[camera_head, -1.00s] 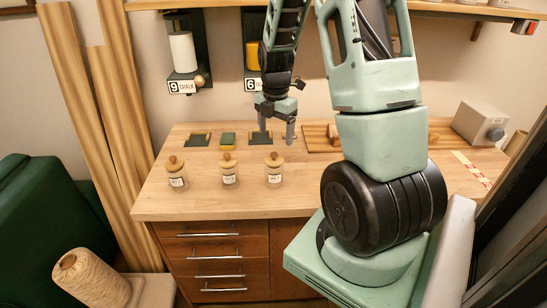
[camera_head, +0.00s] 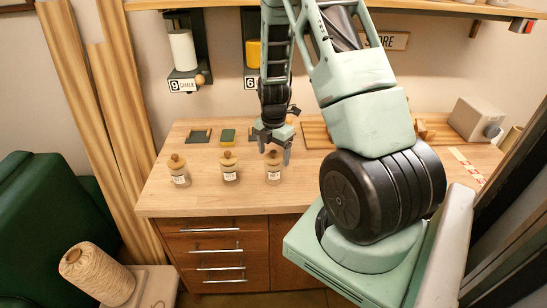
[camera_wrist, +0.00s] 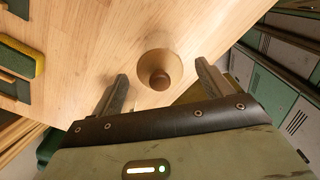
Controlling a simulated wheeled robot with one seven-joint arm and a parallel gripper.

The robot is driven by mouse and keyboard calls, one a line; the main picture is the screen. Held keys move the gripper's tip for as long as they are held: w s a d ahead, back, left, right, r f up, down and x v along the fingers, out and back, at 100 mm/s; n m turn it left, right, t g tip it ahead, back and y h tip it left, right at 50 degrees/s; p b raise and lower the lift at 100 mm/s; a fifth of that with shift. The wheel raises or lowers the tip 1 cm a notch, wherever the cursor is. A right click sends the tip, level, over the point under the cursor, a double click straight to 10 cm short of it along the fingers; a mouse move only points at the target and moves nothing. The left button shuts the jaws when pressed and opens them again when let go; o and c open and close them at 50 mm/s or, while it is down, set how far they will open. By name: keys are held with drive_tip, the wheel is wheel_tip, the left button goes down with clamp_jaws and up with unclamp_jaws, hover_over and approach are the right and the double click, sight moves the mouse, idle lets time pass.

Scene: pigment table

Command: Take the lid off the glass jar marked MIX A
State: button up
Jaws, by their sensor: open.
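Three glass jars with round wooden lids and knobs stand in a row near the front of the table: a left jar (camera_head: 180,178), a middle jar (camera_head: 229,173) and a right jar (camera_head: 273,178). Each has a white label, too small to read surely, so I cannot tell which is MIX A. My gripper (camera_head: 275,154) is open above the right jar, fingers pointing down. In the wrist view a round wooden lid (camera_wrist: 172,60) with a darker knob lies between and beyond the open fingers, not visibly touching either.
Behind the jars lie small dark pads and a green-yellow block (camera_head: 227,136). A wooden board (camera_head: 318,136) and a grey box (camera_head: 475,119) are at the back right. The table (camera_head: 205,201) is clear in front and between the jars.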

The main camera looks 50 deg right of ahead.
drive_tip(key=c, duration=1.1)
drive_tip(key=shift+o, duration=0.2)
drive_tip(key=shift+r, duration=0.1)
